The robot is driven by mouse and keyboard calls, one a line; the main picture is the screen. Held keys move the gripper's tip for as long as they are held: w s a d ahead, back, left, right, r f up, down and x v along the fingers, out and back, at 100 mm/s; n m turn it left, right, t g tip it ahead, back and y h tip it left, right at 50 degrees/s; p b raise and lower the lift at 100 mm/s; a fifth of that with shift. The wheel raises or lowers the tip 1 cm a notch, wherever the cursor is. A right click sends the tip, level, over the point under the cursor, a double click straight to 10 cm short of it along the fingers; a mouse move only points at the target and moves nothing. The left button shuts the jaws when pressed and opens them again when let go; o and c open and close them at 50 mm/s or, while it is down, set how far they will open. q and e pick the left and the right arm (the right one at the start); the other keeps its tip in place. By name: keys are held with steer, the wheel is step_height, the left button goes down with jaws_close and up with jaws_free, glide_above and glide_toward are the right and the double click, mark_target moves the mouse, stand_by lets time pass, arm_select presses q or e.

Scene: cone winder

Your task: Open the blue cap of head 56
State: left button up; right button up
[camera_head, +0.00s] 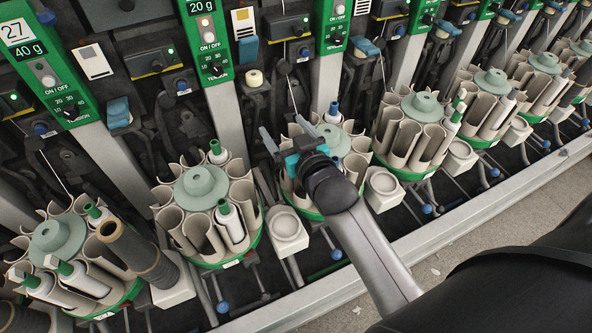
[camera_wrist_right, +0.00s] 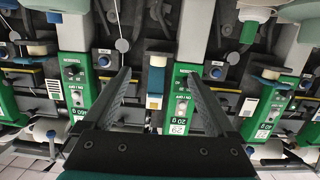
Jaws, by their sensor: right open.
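Several blue caps sit on the machine front between the green panels in the head view: one at left (camera_head: 118,113), one at upper middle (camera_head: 247,50) and one further right (camera_head: 370,47). I cannot read a 56 on any head. My right gripper (camera_head: 289,130) is open and empty, in front of the machine above a round bobbin magazine. In the right wrist view its two fingers (camera_wrist_right: 155,80) are spread apart. A blue cap (camera_wrist_right: 156,77) shows beyond and between them, apart from both. My left gripper is not in view.
Round magazines with pale tubes (camera_head: 201,188) line the machine front. Green control panels (camera_head: 42,62) stand behind, one with a sign reading 27. A grey rail (camera_head: 480,195) runs along the base. The floor (camera_head: 540,215) in front is open.

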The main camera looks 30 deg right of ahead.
steer(key=s+a+f+g, duration=0.1)
steer(key=s+f+g, duration=0.3)
steer(key=s, duration=0.3)
steer(key=shift+s+f+g, duration=0.25)
steer(key=shift+f+g, duration=0.05)
steer(key=shift+f, duration=0.5)
stand_by(0.4)
steer(key=s+a+f+n+g, duration=0.1)
steer(key=s+g, duration=0.3)
steer(key=s, duration=0.5)
steer(key=s+a+f+n+g, duration=0.15)
steer(key=s+g, duration=0.25)
steer(key=s, duration=0.5)
step_height(320, 180, down, 24)
steer(key=s+g, duration=0.1)
steer(key=s, duration=0.1)
steer(key=s+d+f+g+b, duration=0.1)
steer(key=s+d+f, duration=0.2)
steer(key=s+f, duration=1)
steer(key=s, duration=0.2)
steer(key=shift+s+f, duration=0.2)
steer(key=shift+s, duration=0.1)
